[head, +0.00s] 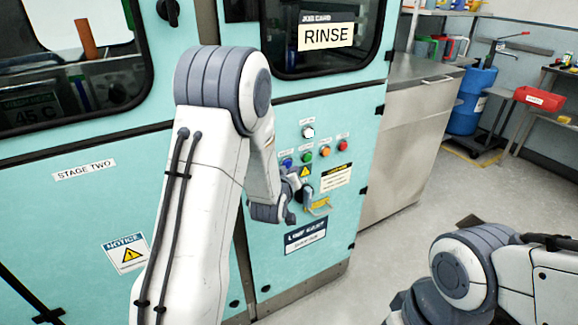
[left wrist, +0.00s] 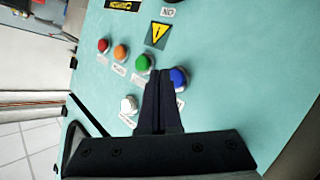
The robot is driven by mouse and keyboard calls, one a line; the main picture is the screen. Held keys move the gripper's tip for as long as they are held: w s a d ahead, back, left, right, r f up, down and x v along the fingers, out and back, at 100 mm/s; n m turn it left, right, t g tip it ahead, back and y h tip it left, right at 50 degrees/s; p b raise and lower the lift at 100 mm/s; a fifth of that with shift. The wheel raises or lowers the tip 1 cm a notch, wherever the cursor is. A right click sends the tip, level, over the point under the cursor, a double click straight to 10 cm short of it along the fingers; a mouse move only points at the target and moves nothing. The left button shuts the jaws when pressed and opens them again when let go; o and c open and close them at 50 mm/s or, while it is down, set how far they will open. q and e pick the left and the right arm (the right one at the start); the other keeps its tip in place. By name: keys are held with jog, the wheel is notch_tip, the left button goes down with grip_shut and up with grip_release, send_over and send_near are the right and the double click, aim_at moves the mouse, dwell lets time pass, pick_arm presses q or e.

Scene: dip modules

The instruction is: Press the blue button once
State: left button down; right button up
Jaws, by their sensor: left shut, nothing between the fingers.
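The blue button (head: 287,162) is on the teal machine panel, left of the green button. It also shows in the left wrist view (left wrist: 179,78), partly covered by my fingers. My left gripper (head: 297,184) is in front of the panel, a little below the blue button in the head view. In the left wrist view its closed, empty fingers (left wrist: 160,78) point at the panel, their tips just beside the blue button. I cannot tell whether they touch it. My right gripper is out of view.
Green (head: 306,157), orange (head: 325,151) and red (head: 343,145) buttons run right of the blue one, with a white button (head: 308,132) above. A yellow warning label (left wrist: 158,34) is near them. A steel counter (head: 400,150) stands right of the panel; open floor lies beyond.

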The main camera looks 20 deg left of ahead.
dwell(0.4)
pick_arm(q)
jog(key=shift+w+a, duration=0.3)
jog(key=shift+a, duration=0.05)
jog(key=shift+w+a, duration=0.25)
jog(key=shift+a, duration=0.1)
dwell(0.7)
jog(key=shift+d, duration=0.1)
jog(key=shift+s+d+b, duration=0.45)
jog(key=shift+s+d, duration=0.05)
jog(key=shift+d, duration=0.1)
jog(key=shift+d, duration=0.1)
jog(key=s+d+b, duration=0.1)
jog(key=s+d, duration=0.2)
jog(key=shift+d, duration=0.35)
dwell(0.3)
